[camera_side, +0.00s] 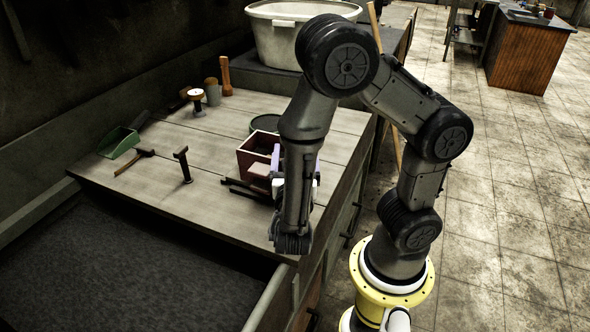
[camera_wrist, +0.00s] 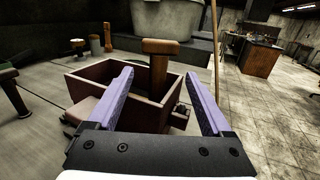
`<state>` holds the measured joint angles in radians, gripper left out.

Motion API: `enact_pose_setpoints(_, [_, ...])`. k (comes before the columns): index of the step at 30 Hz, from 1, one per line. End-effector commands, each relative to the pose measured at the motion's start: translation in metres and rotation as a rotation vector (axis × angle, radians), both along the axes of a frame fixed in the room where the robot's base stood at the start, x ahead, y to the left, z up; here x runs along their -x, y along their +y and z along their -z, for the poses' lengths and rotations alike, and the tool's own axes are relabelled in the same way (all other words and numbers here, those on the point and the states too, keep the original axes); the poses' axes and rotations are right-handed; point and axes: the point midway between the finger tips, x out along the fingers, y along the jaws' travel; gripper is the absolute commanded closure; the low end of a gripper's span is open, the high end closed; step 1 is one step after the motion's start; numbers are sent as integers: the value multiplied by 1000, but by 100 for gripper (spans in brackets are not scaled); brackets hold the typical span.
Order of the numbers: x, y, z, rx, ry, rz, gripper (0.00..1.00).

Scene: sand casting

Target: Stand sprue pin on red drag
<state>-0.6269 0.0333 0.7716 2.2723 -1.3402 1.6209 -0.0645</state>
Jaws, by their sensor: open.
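The red drag (camera_side: 250,165) is an open square box on the bench, partly hidden behind my arm in the side view. It also shows in the wrist view (camera_wrist: 88,91). The sprue pin (camera_wrist: 158,68) appears to be the brown wooden pin with a wider top, upright at the drag's right part in the wrist view. Its foot is hard to make out, and it is hidden in the side view. My gripper (camera_wrist: 158,76) is open, its purple fingers on either side of the pin with visible gaps. In the side view my gripper (camera_side: 277,158) is at the drag.
Dark bars (camera_side: 243,189) lie in front of the drag, and a dark green round thing (camera_side: 265,123) is behind it. A black T-handled tool (camera_side: 183,163), hammer (camera_side: 133,163) and green scoop (camera_side: 118,143) are to the left. A large white tub (camera_side: 280,38) stands behind.

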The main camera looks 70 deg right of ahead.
Motion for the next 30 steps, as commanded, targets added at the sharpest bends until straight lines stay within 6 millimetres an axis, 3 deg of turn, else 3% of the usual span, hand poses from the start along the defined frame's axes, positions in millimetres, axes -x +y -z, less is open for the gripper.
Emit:
enact_pose_setpoints(21, [38,94,4,1,-1,-4,16])
enact_pose_setpoints(26, [43,103,4,-4,-2,3,16])
enact_pose_setpoints(30, [52,90,3,-115,-22,111,16])
